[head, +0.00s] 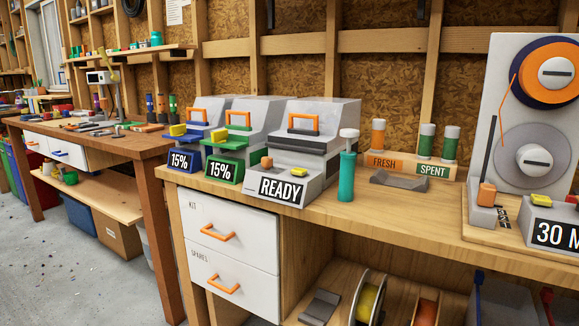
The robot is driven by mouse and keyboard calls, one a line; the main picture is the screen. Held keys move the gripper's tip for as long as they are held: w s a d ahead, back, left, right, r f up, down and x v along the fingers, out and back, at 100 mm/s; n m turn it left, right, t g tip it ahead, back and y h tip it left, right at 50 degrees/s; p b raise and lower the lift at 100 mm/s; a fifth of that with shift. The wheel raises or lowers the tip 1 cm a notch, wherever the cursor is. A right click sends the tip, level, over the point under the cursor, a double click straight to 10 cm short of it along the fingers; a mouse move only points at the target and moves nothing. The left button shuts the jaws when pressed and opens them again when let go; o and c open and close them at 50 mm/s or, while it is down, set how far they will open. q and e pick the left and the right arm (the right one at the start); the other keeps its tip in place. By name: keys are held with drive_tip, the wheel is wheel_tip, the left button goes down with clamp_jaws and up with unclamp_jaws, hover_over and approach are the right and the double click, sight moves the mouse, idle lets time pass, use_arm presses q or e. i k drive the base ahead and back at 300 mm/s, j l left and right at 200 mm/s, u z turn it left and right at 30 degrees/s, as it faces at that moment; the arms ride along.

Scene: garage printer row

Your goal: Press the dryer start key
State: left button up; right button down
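No unit carries a readable dryer label. A grey box (312,143) with an orange lid handle (303,123) stands on the bench, its front display reading READY (282,190). A small orange-brown key or block (267,162) sits on its front ledge, above the left of the display. I cannot tell for sure whether this is the dryer start key. Neither of my grippers is in view.
A teal bottle-like tool (346,174) stands close to the grey box's right side. Further right are a FRESH/SPENT rack (411,166) with cartridges, a grey cradle (398,181), and a spool machine (541,125) with a 30 M display. White drawers (229,237) are below. The bench front between them is clear.

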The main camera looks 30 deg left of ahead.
sight(296, 171)
drive_tip(key=j, duration=1.8)
drive_tip(key=i+z, duration=0.05)
